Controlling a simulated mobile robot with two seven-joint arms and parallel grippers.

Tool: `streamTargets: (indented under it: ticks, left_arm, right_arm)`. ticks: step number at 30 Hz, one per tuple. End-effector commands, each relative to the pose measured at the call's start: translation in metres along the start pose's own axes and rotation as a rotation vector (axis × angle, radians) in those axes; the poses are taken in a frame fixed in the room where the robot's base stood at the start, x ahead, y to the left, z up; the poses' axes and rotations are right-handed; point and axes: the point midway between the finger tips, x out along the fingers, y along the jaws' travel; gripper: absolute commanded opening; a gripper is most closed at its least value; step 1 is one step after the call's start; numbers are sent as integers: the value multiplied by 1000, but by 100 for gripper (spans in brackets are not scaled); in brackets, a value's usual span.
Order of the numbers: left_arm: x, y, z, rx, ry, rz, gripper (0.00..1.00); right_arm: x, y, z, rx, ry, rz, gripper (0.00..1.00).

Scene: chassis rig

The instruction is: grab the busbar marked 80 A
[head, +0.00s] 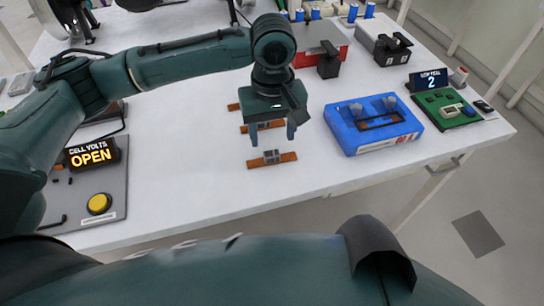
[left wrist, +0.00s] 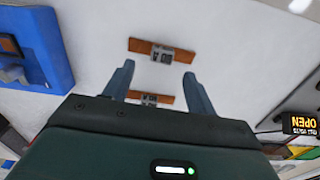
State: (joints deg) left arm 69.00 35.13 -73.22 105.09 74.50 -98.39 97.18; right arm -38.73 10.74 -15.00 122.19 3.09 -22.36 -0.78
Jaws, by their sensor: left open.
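Three copper-coloured busbars with grey labels lie in a column on the white table in the head view: a near one (head: 271,158), a middle one (head: 262,127) and a far one (head: 233,106), partly hidden by my arm. My left gripper (head: 272,137) is open and empty, pointing down above the near and middle bars. In the left wrist view, the near bar (left wrist: 143,47) lies just beyond the fingertips (left wrist: 157,72), and the middle bar (left wrist: 165,99) shows between the fingers. The labels are too small to read for certain. My right gripper is not in view.
A blue case (head: 370,122) stands right of the bars. A green circuit board (head: 447,112) is farther right. An "OPEN" display (head: 92,154) and a yellow button (head: 99,203) sit on a grey panel at left. The table is clear around the near bar.

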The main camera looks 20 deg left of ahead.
Motion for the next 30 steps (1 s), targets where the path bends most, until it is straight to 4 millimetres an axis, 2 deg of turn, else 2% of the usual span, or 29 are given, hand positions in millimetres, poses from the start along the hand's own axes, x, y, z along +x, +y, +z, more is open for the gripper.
streamTargets:
  ticks: [9, 13, 19, 30]
  left_arm:
    - [44, -3, -5, -1, -1, -3, 56]
    - [51, -3, -5, 1, 0, 0, 56]
    - [51, -3, -5, 1, 0, 0, 56]
    - [51, -3, -5, 1, 0, 0, 27]
  right_arm:
    - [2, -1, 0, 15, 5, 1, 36]
    - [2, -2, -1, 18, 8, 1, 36]
    - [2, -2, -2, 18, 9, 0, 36]
    - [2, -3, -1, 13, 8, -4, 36]
